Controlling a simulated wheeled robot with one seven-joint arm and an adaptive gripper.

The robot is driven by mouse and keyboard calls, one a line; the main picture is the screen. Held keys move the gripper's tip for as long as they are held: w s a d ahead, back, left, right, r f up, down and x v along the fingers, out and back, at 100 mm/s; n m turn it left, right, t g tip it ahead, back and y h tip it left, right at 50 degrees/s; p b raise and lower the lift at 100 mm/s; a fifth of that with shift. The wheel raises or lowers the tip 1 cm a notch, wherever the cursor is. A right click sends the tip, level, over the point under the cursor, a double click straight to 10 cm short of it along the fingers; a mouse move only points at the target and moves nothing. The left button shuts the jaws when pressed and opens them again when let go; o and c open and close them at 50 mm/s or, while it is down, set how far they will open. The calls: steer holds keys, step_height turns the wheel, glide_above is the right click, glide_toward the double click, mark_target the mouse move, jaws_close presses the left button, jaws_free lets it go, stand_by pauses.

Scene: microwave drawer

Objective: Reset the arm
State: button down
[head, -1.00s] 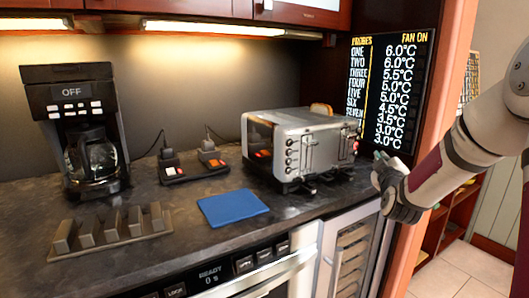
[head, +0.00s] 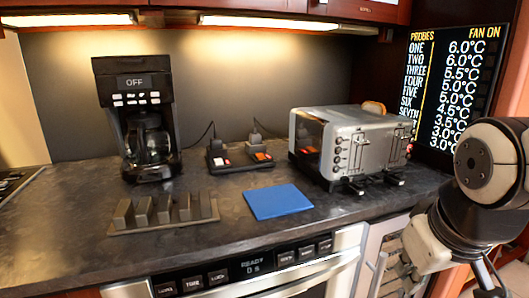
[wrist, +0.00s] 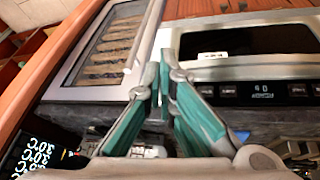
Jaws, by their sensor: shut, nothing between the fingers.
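My gripper (wrist: 163,72) shows in the wrist view with its two teal-lined fingers brought together at the tips and nothing between them. It is in front of the counter, near the wine cooler (wrist: 112,45) and the microwave drawer (wrist: 258,90). In the head view my arm is folded at the right edge, and the fingers cannot be made out there. The microwave drawer (head: 250,270) is under the counter, and its display reads READY.
On the counter (head: 60,215) stand a coffee maker (head: 135,115), a row of grey blocks (head: 165,212), a switch box (head: 240,158), a blue mat (head: 278,201) and a toaster (head: 355,145). A probe screen (head: 455,90) is on the right wall.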

steer(key=s+a+f+m+g, duration=0.1)
steer(key=s+a+m+g, duration=0.15)
steer(key=s, duration=1.25)
step_height(320, 180, up, 18)
steer(key=t+y+p, duration=0.1)
steer(key=t+p, duration=0.1)
steer(key=p, duration=1.4)
steer(key=shift+n+p, duration=0.4)
steer(key=shift+n, duration=0.05)
